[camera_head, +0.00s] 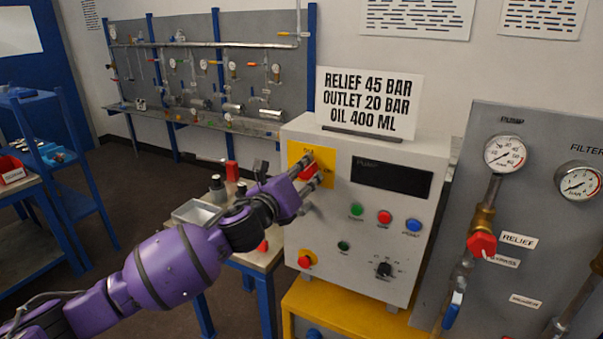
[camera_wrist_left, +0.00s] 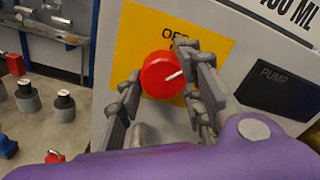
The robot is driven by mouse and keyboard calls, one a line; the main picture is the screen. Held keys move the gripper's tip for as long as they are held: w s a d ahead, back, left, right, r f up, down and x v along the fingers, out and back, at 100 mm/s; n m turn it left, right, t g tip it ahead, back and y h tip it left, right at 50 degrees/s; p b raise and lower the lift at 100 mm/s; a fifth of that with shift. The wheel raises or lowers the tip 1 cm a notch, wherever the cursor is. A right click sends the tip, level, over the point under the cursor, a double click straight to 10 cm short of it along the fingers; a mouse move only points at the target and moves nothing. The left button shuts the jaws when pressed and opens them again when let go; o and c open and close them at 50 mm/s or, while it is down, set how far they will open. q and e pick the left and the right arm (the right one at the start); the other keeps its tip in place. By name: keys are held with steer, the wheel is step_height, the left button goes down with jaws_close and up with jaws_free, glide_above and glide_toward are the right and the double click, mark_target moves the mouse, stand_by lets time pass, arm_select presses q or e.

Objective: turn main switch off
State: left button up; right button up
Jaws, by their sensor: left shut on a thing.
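The main switch is a red rotary knob on a yellow plate (camera_head: 323,158) at the upper left of the grey control box (camera_head: 340,220). In the left wrist view the red knob (camera_wrist_left: 160,75) has a white pointer line slanting up and to the right, and part of the word "OFF" shows above it. My left gripper (camera_head: 318,172) is at the knob, with one finger on each side of it in the left wrist view (camera_wrist_left: 165,90). It is shut on the knob. My right gripper is in neither view.
The box also carries a dark display (camera_head: 391,178), green, red and blue buttons, a red emergency button (camera_head: 306,261) and a small selector (camera_head: 384,269). A gauge panel (camera_head: 530,160) stands close on the right. A small table (camera_head: 262,262) with loose parts is behind my left arm.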

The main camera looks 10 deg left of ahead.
arm_select(q)
steer(key=n, duration=0.3)
steer(key=shift+a+n, duration=0.15)
steer(key=shift+n, duration=0.25)
steer(key=n, duration=0.3)
steer(key=shift+f+n, duration=0.15)
steer(key=shift+n, duration=0.15)
steer(key=shift+f+n, duration=0.1)
steer(key=shift+n, duration=0.3)
steer(key=o, duration=1.1)
steer(key=shift+c, duration=0.2)
steer(key=shift+s, duration=0.1)
steer(key=v, duration=1.1)
steer(key=shift+s, duration=0.35)
